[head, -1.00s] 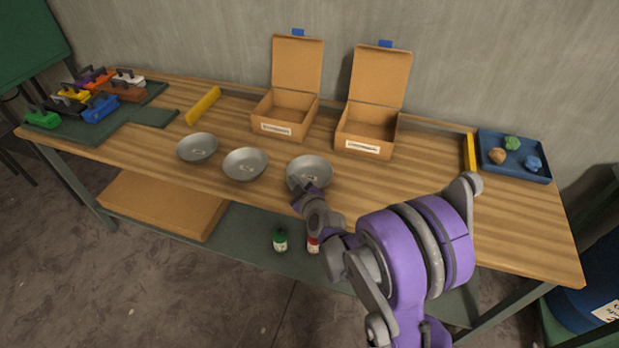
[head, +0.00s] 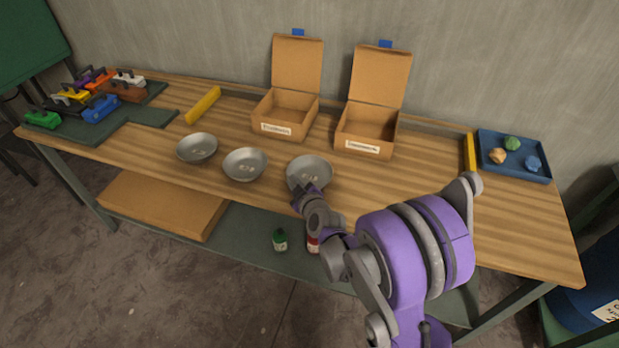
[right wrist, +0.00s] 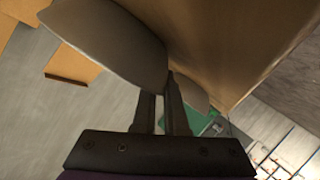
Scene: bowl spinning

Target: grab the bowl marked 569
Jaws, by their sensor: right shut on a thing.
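Three grey metal bowls stand in a row along the front of the wooden table: a left bowl (head: 197,147), a middle bowl (head: 245,164) and a right bowl (head: 309,170). Each has a small mark inside, too small to read, so I cannot tell which is 569. My right gripper (head: 308,197) is at the near rim of the right bowl and shut on it. In the right wrist view the bowl's wall (right wrist: 105,40) runs between the gripper's fingers (right wrist: 168,98). The bowl looks still at table level. My left gripper is not in view.
Two open cardboard boxes (head: 284,129) (head: 364,147) stand behind the bowls. A blue tray (head: 521,174) with coloured lumps is at the right, and toy-like blocks (head: 100,107) are at the left. Bottles (head: 280,240) stand on the lower shelf.

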